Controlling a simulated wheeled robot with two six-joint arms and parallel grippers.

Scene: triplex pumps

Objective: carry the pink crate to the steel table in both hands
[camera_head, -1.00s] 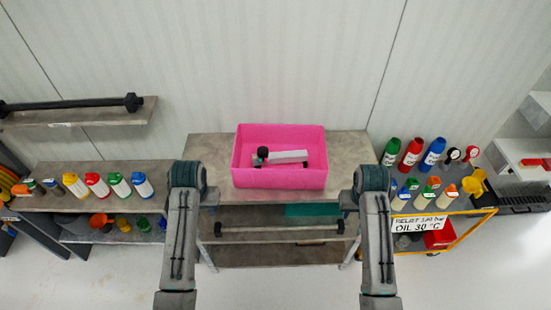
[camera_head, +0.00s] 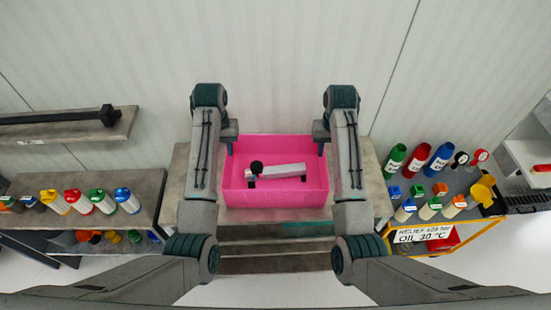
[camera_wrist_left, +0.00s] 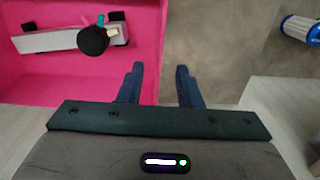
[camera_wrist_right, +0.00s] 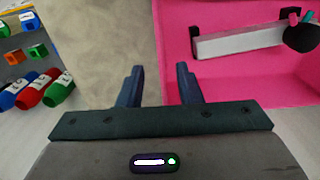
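The pink crate (camera_head: 276,198) stands on a grey-topped bench (camera_head: 350,212) against the wall. A light grey bar-shaped part with a black round end (camera_head: 280,172) lies inside it. My left gripper (camera_head: 231,146) is at the crate's left wall. In the left wrist view its fingers (camera_wrist_left: 159,85) are apart, one on each side of that wall. My right gripper (camera_head: 321,148) is at the right wall. In the right wrist view its fingers (camera_wrist_right: 160,85) are also apart, astride that wall. Whether any finger touches the crate cannot be told.
A lower bench (camera_head: 145,215) with several coloured bottles stands at left, below a wall shelf (camera_head: 120,130) bearing a dark bar. At right, a yellow-framed cart (camera_head: 465,225) carries bottles, gauges and an oil sign. Bare bench top shows on both sides of the crate.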

